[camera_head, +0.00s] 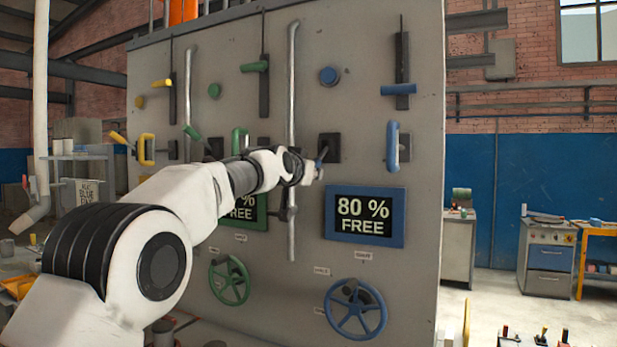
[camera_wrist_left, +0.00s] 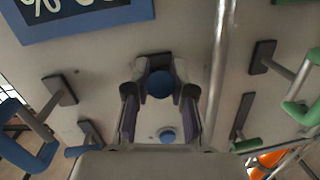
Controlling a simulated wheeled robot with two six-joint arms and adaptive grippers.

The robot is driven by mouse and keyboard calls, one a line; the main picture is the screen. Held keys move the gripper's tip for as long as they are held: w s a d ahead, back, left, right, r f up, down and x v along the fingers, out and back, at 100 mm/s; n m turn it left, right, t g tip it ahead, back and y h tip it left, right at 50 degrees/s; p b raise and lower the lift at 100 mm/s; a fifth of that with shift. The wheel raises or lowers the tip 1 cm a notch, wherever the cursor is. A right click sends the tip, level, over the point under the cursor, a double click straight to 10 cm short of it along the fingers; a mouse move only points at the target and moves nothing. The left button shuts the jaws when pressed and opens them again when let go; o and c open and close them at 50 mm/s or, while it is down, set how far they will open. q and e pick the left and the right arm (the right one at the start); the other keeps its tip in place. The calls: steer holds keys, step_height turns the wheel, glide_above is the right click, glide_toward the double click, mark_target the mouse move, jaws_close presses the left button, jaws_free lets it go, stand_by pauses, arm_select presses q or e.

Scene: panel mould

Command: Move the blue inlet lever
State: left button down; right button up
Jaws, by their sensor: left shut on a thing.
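The blue inlet lever (camera_head: 323,154) sticks out from a black plate (camera_head: 330,145) on the grey panel, above the blue-framed display. In the left wrist view its round blue end (camera_wrist_left: 160,85) lies between the two fingers, in front of the black plate. My left gripper (camera_head: 314,171) reaches it from the left and is shut on it. In the left wrist view the gripper (camera_wrist_left: 160,98) has a finger on each side of the blue end. Much of the lever is hidden by the gripper in the head view. My right gripper is not in view.
A vertical metal pipe (camera_head: 292,100) runs just left of the lever. A blue handle (camera_head: 392,146) and blue slider lever (camera_head: 398,89) stand out to its right. Below are the blue display (camera_head: 398,228) reading "80 % FREE" and a blue wheel (camera_head: 356,309). A blue knob (camera_head: 329,76) sits above.

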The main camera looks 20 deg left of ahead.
arm_select(q)
steer(key=shift+r, duration=0.3)
steer(key=c, duration=1.3)
jaws_free()
steer(key=shift+c, duration=0.2)
steer(key=o, duration=0.4)
steer(key=shift+w, duration=0.1)
steer(key=shift+w+f, duration=0.2)
steer(key=shift+f, duration=0.05)
steer(key=s, duration=0.8)
steer(key=s+r, duration=0.1)
steer(key=s, duration=0.2)
steer(key=shift+s+a, duration=0.1)
steer(key=shift+s, duration=0.3)
steer(key=shift+s, duration=0.15)
